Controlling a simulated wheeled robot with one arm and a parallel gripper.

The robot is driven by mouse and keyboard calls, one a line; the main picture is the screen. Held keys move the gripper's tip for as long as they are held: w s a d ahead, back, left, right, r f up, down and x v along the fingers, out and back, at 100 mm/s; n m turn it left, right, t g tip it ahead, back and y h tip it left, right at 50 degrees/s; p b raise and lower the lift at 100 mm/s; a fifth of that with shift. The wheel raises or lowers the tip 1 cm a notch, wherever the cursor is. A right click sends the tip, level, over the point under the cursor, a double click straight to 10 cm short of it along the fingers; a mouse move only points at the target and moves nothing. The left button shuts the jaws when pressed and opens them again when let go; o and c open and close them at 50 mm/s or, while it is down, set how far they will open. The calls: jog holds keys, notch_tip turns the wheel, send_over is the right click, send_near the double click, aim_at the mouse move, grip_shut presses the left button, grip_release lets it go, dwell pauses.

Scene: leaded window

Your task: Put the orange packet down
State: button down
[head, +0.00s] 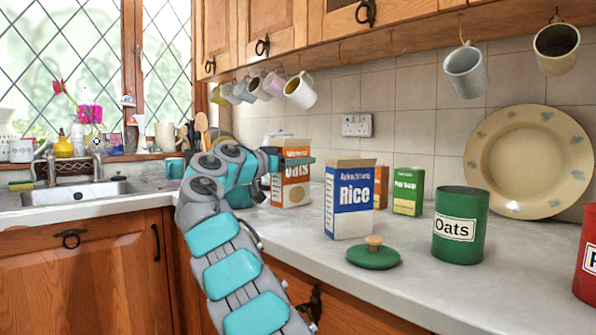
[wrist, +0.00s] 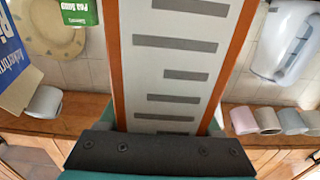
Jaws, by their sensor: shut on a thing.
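The orange packet (head: 292,186), an orange and white oats box with an open top, is upright over the worktop (head: 300,228), left of the rice box. My gripper (head: 293,162) is shut on its upper part, reaching in from the left. The packet's base is at or very near the worktop; I cannot tell whether it touches. In the wrist view, the packet's white side with grey lines and orange edges (wrist: 178,70) fills the middle, in front of my gripper's dark palm (wrist: 160,153). The fingertips are hidden there.
A blue and white rice box (head: 350,205) stands close to the right, with a green soup packet (head: 408,191) behind. A green oats tin (head: 460,226) and its green lid (head: 373,257) are further right. Mugs (head: 300,92) hang above. The worktop's front strip is clear.

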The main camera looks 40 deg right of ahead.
aim_at(276, 176)
jog(key=shift+f+b, duration=0.5)
jog(key=shift+f, duration=1.25)
jog(key=shift+f, duration=0.15)
jog(key=shift+c, duration=0.4)
grip_release()
jog(key=shift+a+r, duration=0.15)
jog(key=shift+r, duration=0.05)
jog(key=a, duration=0.4)
jog(key=a+b, duration=0.1)
jog(key=a, duration=0.2)
jog(key=s+a, duration=0.1)
jog(key=a, duration=0.3)
jog(key=shift+a+b, duration=0.35)
jog(key=shift+b, duration=0.05)
